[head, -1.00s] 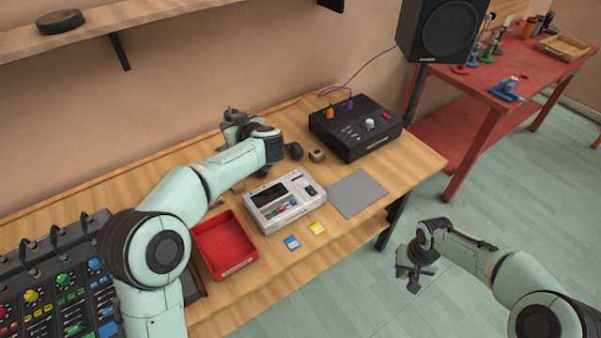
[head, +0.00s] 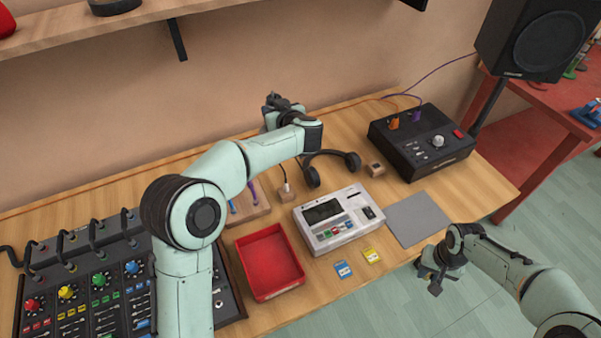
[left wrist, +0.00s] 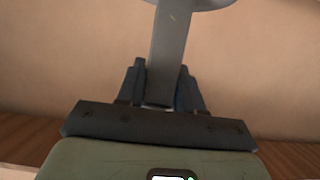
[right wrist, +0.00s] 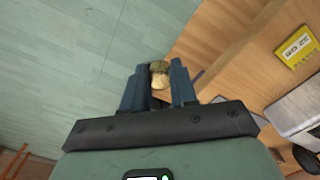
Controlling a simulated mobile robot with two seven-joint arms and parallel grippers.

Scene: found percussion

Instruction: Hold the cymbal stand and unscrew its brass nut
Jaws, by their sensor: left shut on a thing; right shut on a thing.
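My left gripper (head: 272,102) is at the back of the table near the wall. In the left wrist view its fingers are shut on a flat grey post (left wrist: 168,50), which I take for the cymbal stand; a grey rounded part (left wrist: 205,3) shows at its top. In the head view the arm hides most of the stand. My right gripper (head: 432,278) is in front of the table's front edge, above the floor. In the right wrist view it is shut on a small brass-coloured piece (right wrist: 159,68), apparently the brass nut, away from the stand.
Black headphones (head: 353,162), a white recorder (head: 350,238), a red tray (head: 242,262) and a black box (head: 455,147) with knobs occupy the table. A grey mat (head: 420,218) lies bare near the right gripper. A mixer (head: 108,262) stands at left.

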